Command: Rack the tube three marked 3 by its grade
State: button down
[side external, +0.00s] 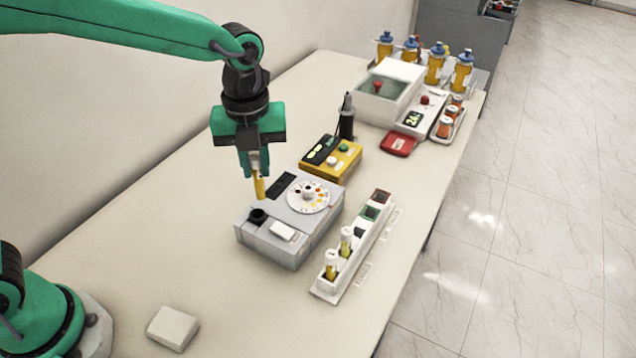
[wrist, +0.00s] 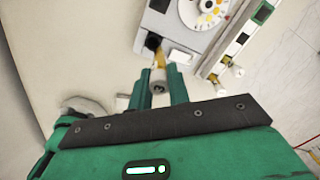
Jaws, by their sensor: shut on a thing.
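My gripper (side external: 257,166) is shut on an amber tube (side external: 259,187), held upright above the grey device's left back side. In the wrist view my gripper (wrist: 160,90) has the tube's pale cap (wrist: 158,84) between its fingers; a dark mark shows on the cap, too small to read surely. The grey device (side external: 284,256) has a dark round port (side external: 258,216) and a colour disc (side external: 308,196). A white rack (side external: 353,258) stands to its right. Two capped amber tubes, one nearer (side external: 331,265) and one farther (side external: 346,241), stand in its near end. Its far sections have green and red markings.
A yellow device (side external: 332,160) and a black pen-like stand (side external: 346,118) are behind the grey device. A white balance (side external: 390,92), a red box (side external: 398,144) and several bottles (side external: 435,64) are at the back. A white block (side external: 173,327) lies in front. The left table is clear.

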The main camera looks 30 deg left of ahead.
jog(key=w+d, duration=0.2)
jog(key=d, duration=2)
jog(key=shift+w+r, duration=0.15)
jog(key=shift+w, duration=0.15)
send_near(373, 195)
jog(key=s+d, duration=0.2)
jog(key=s, duration=0.3)
jog(key=shift+s+a+f, duration=0.15)
jog(key=shift+f, duration=2.05)
jog(key=shift+f, duration=0.15)
jog(key=c, duration=1.3)
grip_release()
